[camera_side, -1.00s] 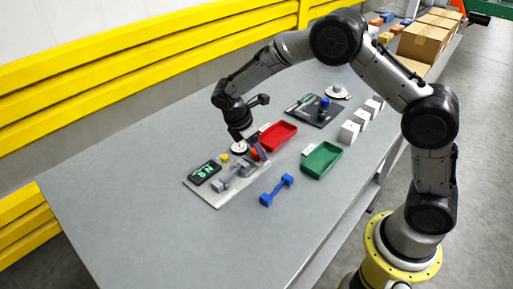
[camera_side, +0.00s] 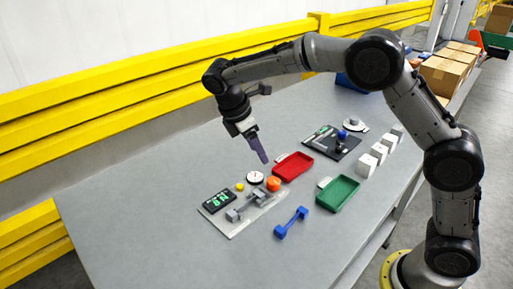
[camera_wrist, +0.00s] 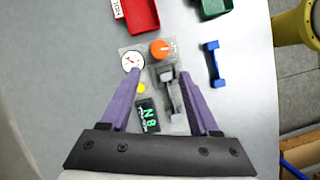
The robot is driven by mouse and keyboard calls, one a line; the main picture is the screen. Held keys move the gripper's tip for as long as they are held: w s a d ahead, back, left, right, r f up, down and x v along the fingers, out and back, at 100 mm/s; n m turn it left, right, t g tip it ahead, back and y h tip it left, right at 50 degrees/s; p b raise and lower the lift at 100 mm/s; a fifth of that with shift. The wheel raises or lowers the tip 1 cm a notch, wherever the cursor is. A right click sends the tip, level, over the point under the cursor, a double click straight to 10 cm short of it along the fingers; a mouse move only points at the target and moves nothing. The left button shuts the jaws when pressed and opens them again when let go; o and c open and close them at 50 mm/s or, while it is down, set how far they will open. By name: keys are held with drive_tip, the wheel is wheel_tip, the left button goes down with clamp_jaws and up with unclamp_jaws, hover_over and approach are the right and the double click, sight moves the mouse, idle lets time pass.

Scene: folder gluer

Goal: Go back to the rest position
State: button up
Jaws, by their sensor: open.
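My gripper (camera_side: 259,150) hangs in the air above the grey table (camera_side: 150,220), its purple fingers pointing down. In the wrist view my gripper (camera_wrist: 162,98) has its two fingers spread wide with nothing between them touching either finger. Below it is a light grey plate (camera_side: 216,232) with an orange knob (camera_side: 273,184), a white dial (camera_side: 255,177), a yellow button (camera_side: 240,187), a black display with green characters (camera_side: 219,201) and a grey clamp-like part (camera_side: 245,208). The gripper is clear of all of these.
A blue dumbbell-shaped part (camera_side: 291,222) lies right of the plate. A red tray (camera_side: 293,166) and a green tray (camera_side: 338,193) are near. White blocks (camera_side: 378,153) and a black board (camera_side: 332,143) stand farther back. The table's left part is bare.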

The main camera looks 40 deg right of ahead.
drive_tip(key=shift+r, duration=0.1)
drive_tip(key=s+d+r+m+t+y, duration=0.1)
drive_tip(key=s+d+r+m+t, duration=0.15)
drive_tip(key=s+r, duration=0.45)
drive_tip(key=s+d+r+m+t+y, duration=0.1)
drive_tip(key=s+d+r, duration=0.3)
drive_tip(key=s+r, duration=0.3)
drive_tip(key=s+m+t, duration=0.2)
drive_tip(key=s+m, duration=0.2)
drive_tip(key=s, duration=0.5)
drive_tip(key=s+a+f+m+t+y, duration=0.1)
drive_tip(key=s+a+f+m+y, duration=0.1)
drive_tip(key=s+f+m, duration=0.4)
drive_tip(key=shift+f+m, duration=0.35)
drive_tip(key=shift+f, duration=0.4)
drive_tip(key=shift+a, duration=0.1)
